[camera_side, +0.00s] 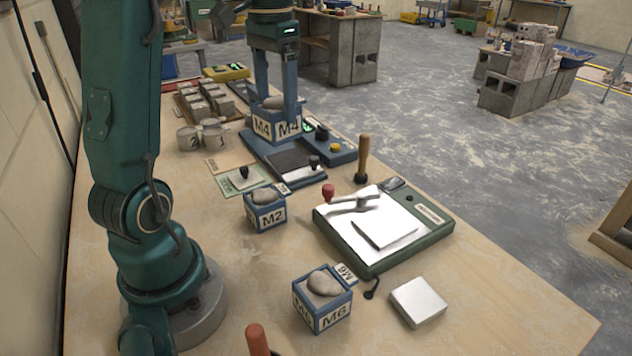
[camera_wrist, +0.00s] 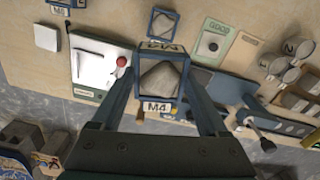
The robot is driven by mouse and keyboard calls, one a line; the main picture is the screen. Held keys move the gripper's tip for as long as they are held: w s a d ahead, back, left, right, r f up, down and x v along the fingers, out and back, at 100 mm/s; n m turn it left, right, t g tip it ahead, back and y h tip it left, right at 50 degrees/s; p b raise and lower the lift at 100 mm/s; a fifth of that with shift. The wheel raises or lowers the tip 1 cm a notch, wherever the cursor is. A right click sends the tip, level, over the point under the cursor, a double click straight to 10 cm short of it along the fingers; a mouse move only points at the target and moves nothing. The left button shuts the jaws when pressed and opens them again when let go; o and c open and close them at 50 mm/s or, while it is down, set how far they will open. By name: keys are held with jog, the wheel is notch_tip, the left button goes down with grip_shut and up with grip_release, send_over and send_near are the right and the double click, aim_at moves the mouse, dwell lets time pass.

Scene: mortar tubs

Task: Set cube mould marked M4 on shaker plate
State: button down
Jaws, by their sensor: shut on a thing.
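My gripper (camera_side: 276,106) is shut on the blue cube mould marked M4 (camera_side: 277,126), with one finger on each side. Rounded grey mortar fills its top. The M4 mould also shows between the fingers in the wrist view (camera_wrist: 158,106). It is upright and appears held above the bench, overlapping a blue unit with a dark flat pad (camera_side: 297,160) in the side view. A green-framed unit with a white plate (camera_side: 400,215) and red-knobbed lever stands at right. No readable label tells me which unit is the shaker plate.
Mould M2 (camera_side: 266,216) and mould M6 (camera_side: 324,309) stand in front on the bench. A white block (camera_side: 418,301) lies at right. A wooden-handled tool (camera_side: 362,158) stands behind the green unit. Cups (camera_side: 213,137) and grey blocks (camera_side: 207,105) are at back left.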

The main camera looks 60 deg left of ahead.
jog(key=shift+w+d+f+m, duration=0.4)
jog(key=shift+w+d+f, duration=1.7)
jog(key=shift+d, duration=0.55)
jog(key=shift+w+d+f+m, duration=0.4)
jog(key=shift+w+d+f, duration=1.45)
jog(key=shift+d+f, duration=0.65)
jog(key=shift+w+d+f+m, duration=0.4)
jog(key=shift+w+d+f, duration=1.6)
jog(key=shift+d, duration=0.8)
jog(key=shift+f, duration=0.1)
grip_release()
